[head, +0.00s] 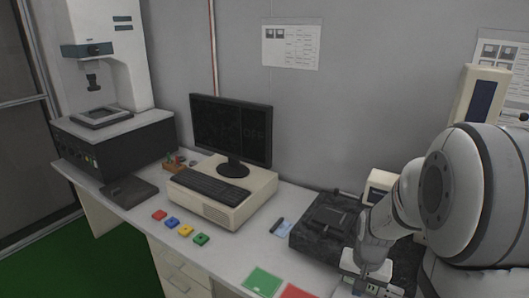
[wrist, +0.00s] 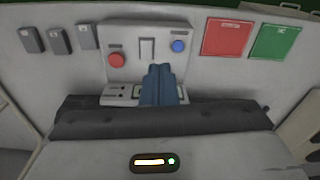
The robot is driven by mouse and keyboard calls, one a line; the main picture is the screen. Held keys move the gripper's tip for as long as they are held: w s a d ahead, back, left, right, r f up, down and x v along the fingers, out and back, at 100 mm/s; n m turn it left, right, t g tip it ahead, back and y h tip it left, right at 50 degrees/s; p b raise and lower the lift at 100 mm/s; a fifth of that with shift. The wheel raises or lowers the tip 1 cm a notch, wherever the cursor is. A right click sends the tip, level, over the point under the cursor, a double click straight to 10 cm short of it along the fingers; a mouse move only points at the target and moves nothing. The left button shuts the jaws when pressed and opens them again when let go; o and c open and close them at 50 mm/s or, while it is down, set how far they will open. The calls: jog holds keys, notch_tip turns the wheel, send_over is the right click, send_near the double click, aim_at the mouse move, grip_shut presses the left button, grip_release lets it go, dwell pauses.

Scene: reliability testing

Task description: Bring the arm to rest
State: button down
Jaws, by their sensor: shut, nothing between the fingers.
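My arm (head: 375,235) reaches down at the right of the head view, over the bench by the dark slab. Its gripper end is low in that view and its fingers are hard to make out there. In the wrist view my gripper (wrist: 160,70) shows as blue-grey fingers held together, with nothing between them. They overlap a light grey panel (wrist: 132,60) with a red button (wrist: 117,60) and a blue button (wrist: 179,46). I cannot tell whether the fingertips touch it.
A green pad (head: 262,281) and a red pad (head: 298,291) lie at the bench's front. A dark slab (head: 305,238), a monitor (head: 231,128) on a computer case (head: 225,207), small coloured blocks (head: 172,222) and a tall testing machine (head: 110,55) stand further left.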

jog(key=s+a+r+n+t, duration=0.2)
jog(key=s+a+r+n, duration=0.3)
jog(key=s+a+r, duration=0.4)
notch_tip(320, 180, up, 4)
jog(key=shift+s+a+r, duration=0.1)
jog(key=shift+s+a, duration=0.05)
jog(key=shift+s, duration=1.05)
jog(key=c, duration=2.1)
grip_release()
